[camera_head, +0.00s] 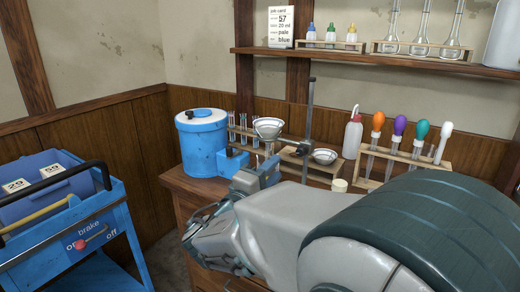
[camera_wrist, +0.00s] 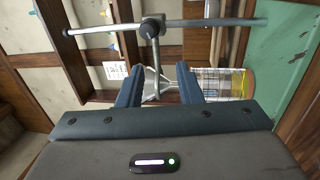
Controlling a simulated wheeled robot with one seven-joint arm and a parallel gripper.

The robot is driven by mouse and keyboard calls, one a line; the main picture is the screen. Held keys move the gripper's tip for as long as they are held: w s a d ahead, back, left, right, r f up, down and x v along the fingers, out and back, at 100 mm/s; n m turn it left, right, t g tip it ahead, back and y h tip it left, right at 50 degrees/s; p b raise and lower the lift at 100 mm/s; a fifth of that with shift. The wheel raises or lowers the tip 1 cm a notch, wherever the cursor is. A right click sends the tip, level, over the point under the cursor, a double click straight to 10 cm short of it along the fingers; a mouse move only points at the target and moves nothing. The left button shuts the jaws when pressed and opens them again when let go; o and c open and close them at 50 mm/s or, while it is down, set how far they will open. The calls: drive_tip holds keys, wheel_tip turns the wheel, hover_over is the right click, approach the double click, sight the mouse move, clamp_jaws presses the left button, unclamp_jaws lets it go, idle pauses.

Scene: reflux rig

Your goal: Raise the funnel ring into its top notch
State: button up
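The silver funnel (camera_head: 268,128) sits in its ring beside the dark upright rod (camera_head: 309,125) of a stand on the bench. In the wrist view the rod (camera_wrist: 210,23) runs across the top, with a round clamp (camera_wrist: 152,28) on it and the ring's arm reaching toward me. The funnel (camera_wrist: 152,86) shows between my fingers in that view. My gripper (camera_wrist: 158,76) is open, with a finger on either side of the funnel and ring arm; I cannot tell whether either touches. In the head view my gripper is below the funnel, partly hidden by my arm. The rod's notches cannot be made out.
A metal dish (camera_head: 325,156) stands right of the rod. A blue drum (camera_head: 202,145) is to the left, and a squeeze bottle (camera_head: 352,136) and dropper rack (camera_head: 400,160) to the right. A shelf (camera_head: 370,62) hangs behind. A blue cart (camera_head: 75,220) is at left.

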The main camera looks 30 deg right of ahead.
sight(284, 141)
drive_tip(key=w+x, duration=0.1)
drive_tip(key=x, duration=1.2)
drive_tip(key=shift+w+r+t+p, duration=0.15)
drive_tip(key=shift+r+t+p, duration=0.2)
drive_tip(key=shift+r, duration=0.1)
clamp_jaws()
